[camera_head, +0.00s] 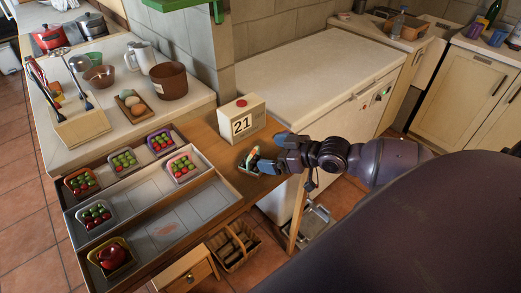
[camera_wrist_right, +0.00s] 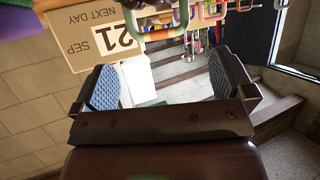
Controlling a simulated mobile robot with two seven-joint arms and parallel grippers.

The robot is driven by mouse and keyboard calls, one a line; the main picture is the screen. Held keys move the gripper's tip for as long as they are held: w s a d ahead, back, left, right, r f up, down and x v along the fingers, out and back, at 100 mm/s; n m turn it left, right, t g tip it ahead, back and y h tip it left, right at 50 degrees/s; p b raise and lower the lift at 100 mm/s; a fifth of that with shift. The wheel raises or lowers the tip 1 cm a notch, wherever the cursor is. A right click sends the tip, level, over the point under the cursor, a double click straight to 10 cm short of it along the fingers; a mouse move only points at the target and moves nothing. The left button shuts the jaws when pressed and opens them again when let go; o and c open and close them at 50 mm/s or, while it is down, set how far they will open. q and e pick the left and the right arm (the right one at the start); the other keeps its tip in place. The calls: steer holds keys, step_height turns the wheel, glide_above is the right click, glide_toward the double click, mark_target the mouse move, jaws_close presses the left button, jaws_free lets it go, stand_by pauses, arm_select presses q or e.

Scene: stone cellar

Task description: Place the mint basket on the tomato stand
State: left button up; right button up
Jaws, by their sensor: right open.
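The mint basket (camera_head: 242,164) stands on the wooden tabletop just beyond my right gripper (camera_head: 254,163), partly hidden by it in the head view. In the right wrist view, a pale green rim (camera_wrist_right: 157,34) shows past my fingertips, near the top edge. My right gripper is open, its two padded fingers (camera_wrist_right: 160,88) apart with nothing gripped between them. The tomato stand (camera_head: 143,197) is a stepped grey metal tray in a wooden frame, left of the gripper. It bears several small baskets of red and green tomatoes. My left gripper is not in view.
A calendar block (camera_head: 241,120) reading 21 stands close behind the mint basket. A pink basket (camera_head: 184,167) and a yellow basket (camera_head: 113,262) sit on the stand. The lower step has bare room (camera_head: 172,227). A wicker basket (camera_head: 233,247) is below.

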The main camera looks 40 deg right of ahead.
steer(key=v, duration=0.5)
steer(key=s+a+f+m+h, duration=0.2)
steer(key=s+a+f+h, duration=0.1)
steer(key=f, duration=0.5)
steer(key=s+a+f+m+h, duration=0.2)
steer(key=s+a+f, duration=0.4)
steer(key=f, duration=0.3)
steer(key=shift+s+a+h, duration=0.25)
steer(key=shift+s+h, duration=0.3)
steer(key=shift+h, duration=0.05)
steer(key=shift+s, duration=0.1)
